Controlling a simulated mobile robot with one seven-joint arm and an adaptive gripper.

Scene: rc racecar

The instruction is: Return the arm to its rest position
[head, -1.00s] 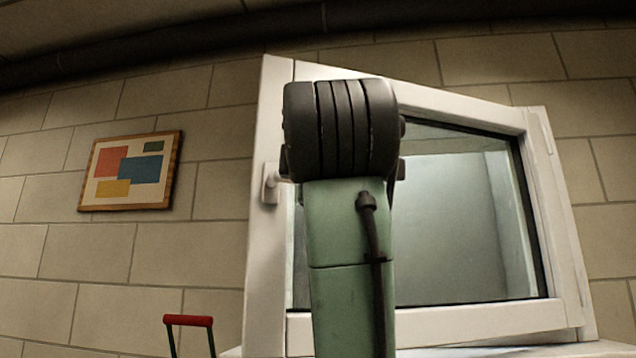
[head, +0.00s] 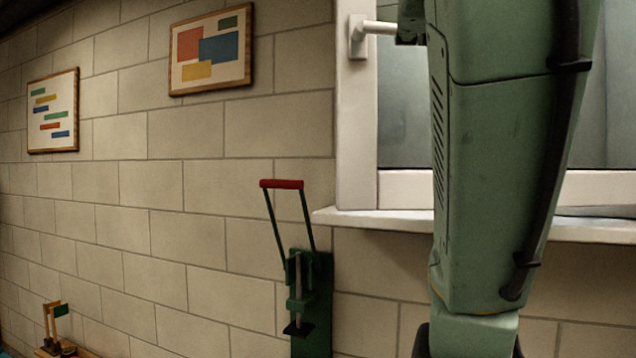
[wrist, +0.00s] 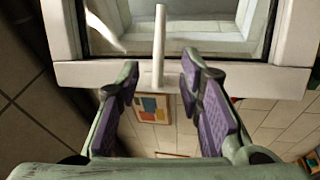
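My arm (head: 500,180) rises as a large green link on the right of the head view, in front of the window. My gripper (wrist: 160,72) shows in the wrist view with its two purple-padded fingers apart and nothing held between them. The white window handle (wrist: 160,40) appears beyond and between the fingers; no contact can be made out. In the head view the handle (head: 378,27) points sideways to the right from the window frame. My gripper is mostly out of the head view, behind or above my arm link.
The window sill (head: 372,217) juts out beside my arm. A dark green device with a red-topped lever (head: 281,184) stands by the wall left of it. Two framed pictures (head: 211,50) (head: 53,110) hang on the block wall. Small objects (head: 56,325) stand at lower left.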

